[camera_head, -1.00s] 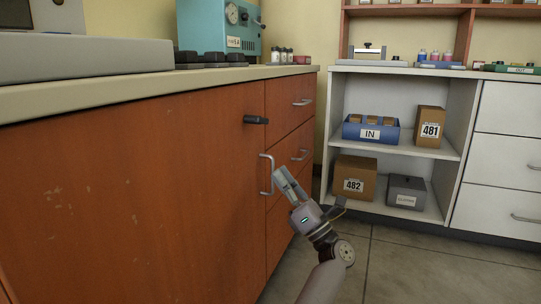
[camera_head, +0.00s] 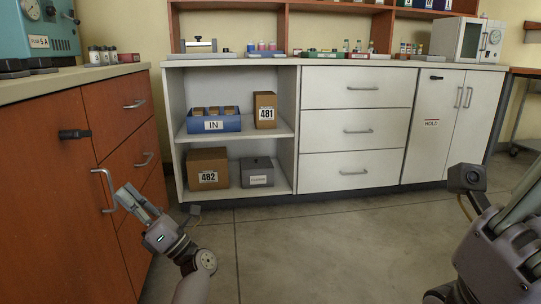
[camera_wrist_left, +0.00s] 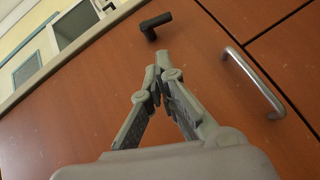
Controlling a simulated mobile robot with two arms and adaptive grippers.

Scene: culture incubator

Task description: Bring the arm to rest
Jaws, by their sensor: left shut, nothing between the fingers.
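My left gripper (camera_head: 131,196) is shut and empty in the head view, in front of the orange-brown cabinet beside its metal bar handle (camera_head: 104,190). In the left wrist view its fingertips (camera_wrist_left: 158,62) meet, below a black lever handle (camera_wrist_left: 155,24) and left of the bar handle (camera_wrist_left: 252,80). I cannot tell whether it touches the cabinet. Part of my right arm (camera_head: 495,245) shows at the lower right of the head view; its fingers are not clearly seen.
A white shelf unit stands ahead with a blue IN bin (camera_head: 214,124), cartons 481 (camera_head: 265,110) and 482 (camera_head: 208,168), and a grey box (camera_head: 257,172). White drawers (camera_head: 357,130) and a HOLD cupboard (camera_head: 440,125) stand to the right. The floor (camera_head: 300,250) between is clear.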

